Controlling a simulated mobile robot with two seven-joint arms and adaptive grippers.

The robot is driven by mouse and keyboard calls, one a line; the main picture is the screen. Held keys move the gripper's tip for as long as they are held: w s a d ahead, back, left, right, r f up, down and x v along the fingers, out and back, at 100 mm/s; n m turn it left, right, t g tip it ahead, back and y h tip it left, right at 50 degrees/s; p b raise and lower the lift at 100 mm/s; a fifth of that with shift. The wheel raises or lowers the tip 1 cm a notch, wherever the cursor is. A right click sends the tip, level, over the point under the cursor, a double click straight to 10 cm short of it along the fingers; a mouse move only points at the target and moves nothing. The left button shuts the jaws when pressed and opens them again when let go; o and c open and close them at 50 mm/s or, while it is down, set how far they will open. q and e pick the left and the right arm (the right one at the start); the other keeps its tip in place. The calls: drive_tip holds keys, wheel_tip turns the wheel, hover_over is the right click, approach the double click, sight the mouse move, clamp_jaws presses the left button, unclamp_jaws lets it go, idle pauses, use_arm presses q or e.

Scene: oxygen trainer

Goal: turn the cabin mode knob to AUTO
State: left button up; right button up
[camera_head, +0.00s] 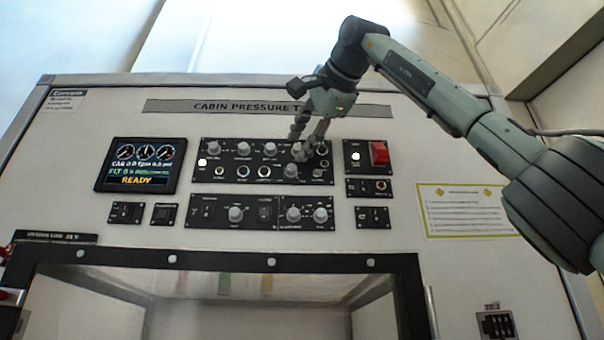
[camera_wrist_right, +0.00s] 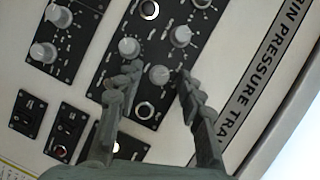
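The upper control panel (camera_head: 228,174) carries a row of grey knobs; its labels are too small to read, so I cannot tell which knob is the cabin mode knob. My right gripper (camera_head: 309,150) is at the right end of this panel and partly hides the knobs there. In the right wrist view, my right gripper (camera_wrist_right: 157,80) is open, with its fingers apart on either side of a grey knob (camera_wrist_right: 158,75). I see a gap to the right finger; contact at the left finger is unclear. A lower knob (camera_wrist_right: 130,47) sits close to the left fingertip. My left gripper is out of view.
A screen (camera_head: 140,165) reading READY is left of the panel. A red guarded switch (camera_head: 379,153) is just right of my gripper. A lower panel (camera_head: 262,212) holds more knobs and switches. A yellow-edged notice (camera_head: 470,210) is on the right, below my arm.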

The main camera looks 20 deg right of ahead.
drive_tip(key=shift+s, duration=0.15)
drive_tip(key=s+d+r, duration=0.1)
drive_tip(key=s, duration=1)
drive_tip(key=shift+s+r, duration=0.35)
drive_tip(key=shift+r, duration=0.05)
drive_tip(key=shift+d, duration=0.1)
